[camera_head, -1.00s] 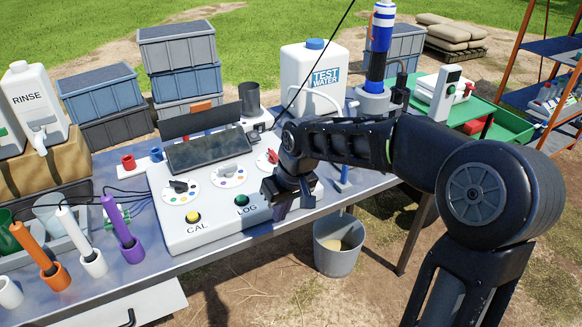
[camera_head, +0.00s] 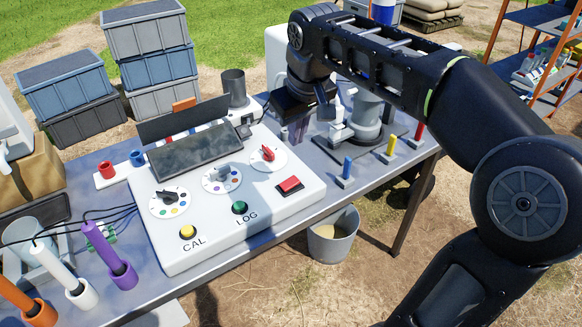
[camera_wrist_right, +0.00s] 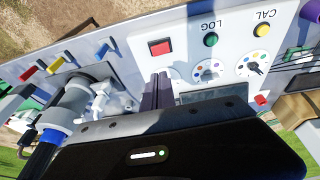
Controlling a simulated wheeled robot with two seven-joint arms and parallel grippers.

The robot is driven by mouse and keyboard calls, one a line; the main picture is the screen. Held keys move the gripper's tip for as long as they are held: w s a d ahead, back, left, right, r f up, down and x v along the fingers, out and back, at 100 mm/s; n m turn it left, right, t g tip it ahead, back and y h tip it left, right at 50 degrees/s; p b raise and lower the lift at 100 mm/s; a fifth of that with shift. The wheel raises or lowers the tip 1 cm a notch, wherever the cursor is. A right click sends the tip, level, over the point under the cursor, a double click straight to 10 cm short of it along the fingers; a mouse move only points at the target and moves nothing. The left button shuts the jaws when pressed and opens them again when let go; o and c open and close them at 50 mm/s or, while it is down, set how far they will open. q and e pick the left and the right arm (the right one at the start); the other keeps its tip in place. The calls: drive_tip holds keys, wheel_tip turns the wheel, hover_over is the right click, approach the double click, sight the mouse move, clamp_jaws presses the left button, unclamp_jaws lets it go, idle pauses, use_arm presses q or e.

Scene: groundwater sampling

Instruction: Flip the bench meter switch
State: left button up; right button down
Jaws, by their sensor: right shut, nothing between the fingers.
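The bench meter (camera_head: 215,240) is a white slanted console with a dark screen (camera_head: 195,152), three dials, a yellow CAL button (camera_head: 187,231) and a green LOG button (camera_head: 239,207). Its red rocker switch (camera_head: 290,186) sits at the right end of the panel, in plain view. The switch also shows in the right wrist view (camera_wrist_right: 160,47). My right gripper (camera_head: 297,136) is shut and empty, above and behind the switch, near the meter's back right corner. Its closed fingers show in the right wrist view (camera_wrist_right: 157,90), apart from the switch. My left gripper is out of view.
Blue, yellow and red posts (camera_head: 389,150) stand right of the meter, with a grey round device (camera_head: 366,118) behind them. Probes (camera_head: 108,252) with cables stand at the left. A bucket (camera_head: 333,238) is on the ground before the bench. Stacked crates (camera_head: 155,65) are behind.

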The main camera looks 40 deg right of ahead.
drive_tip(key=p, duration=0.1)
approach(292, 179)
drive_tip(key=x, duration=0.5)
drive_tip(key=shift+w+a, duration=0.1)
drive_tip(key=shift+w, duration=0.05)
drive_tip(key=shift+f, duration=0.55)
